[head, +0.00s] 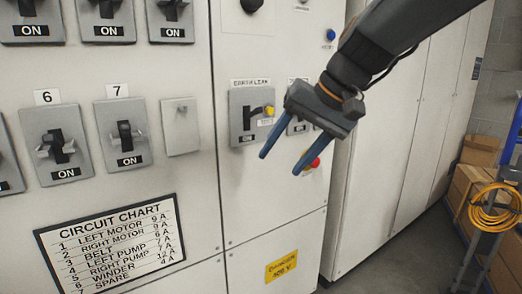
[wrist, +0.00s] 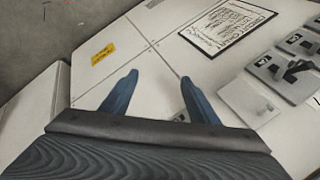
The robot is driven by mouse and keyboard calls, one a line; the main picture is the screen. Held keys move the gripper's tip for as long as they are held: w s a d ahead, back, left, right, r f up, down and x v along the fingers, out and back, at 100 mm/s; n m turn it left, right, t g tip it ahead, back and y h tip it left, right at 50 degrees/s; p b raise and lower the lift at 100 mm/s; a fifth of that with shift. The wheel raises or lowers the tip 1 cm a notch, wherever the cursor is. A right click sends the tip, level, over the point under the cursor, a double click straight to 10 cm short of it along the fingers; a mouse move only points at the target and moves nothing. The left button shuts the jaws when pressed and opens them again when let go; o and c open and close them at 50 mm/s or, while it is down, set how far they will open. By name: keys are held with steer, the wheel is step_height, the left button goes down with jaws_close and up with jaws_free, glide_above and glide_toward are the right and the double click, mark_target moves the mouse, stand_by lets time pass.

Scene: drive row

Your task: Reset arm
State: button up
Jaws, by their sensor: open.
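My gripper (head: 282,152) is open, with its two blue fingers apart and nothing between them. In the head view it hangs in front of the right-hand cabinet door, beside a grey switch plate (head: 238,112) with a dark handle and a yellow part. The arm hides part of a second plate and label to the right. A red button (head: 314,163) shows just behind the right finger. In the wrist view my gripper (wrist: 150,85) points at the white cabinet front. I cannot tell how far the fingertips are from the panel.
Breakers 6 (head: 57,144) and 7 (head: 124,134) sit on the left panel above the circuit chart (head: 112,245). A blank plate (head: 181,126) is beside them. A yellow sign (head: 281,266) is below. Boxes (head: 480,150) and a coiled orange cable (head: 495,207) stand at the right, past some floor.

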steer(key=s+d+f+n+g+h, duration=0.1)
steer(key=s+d+f+g+h, duration=0.15)
steer(key=s+f, duration=0.65)
steer(key=s+d+f+n+g+h, duration=0.15)
steer(key=s+d+f, duration=0.25)
steer(key=s+f, duration=0.5)
steer(key=d+r+m+h+p, duration=0.1)
steer(key=d+r+p, duration=0.5)
steer(key=p, duration=0.7)
steer(key=shift+w+d+m+t+h+p, duration=0.3)
steer(key=shift+d+m+p, duration=0.15)
steer(key=shift+d, duration=0.4)
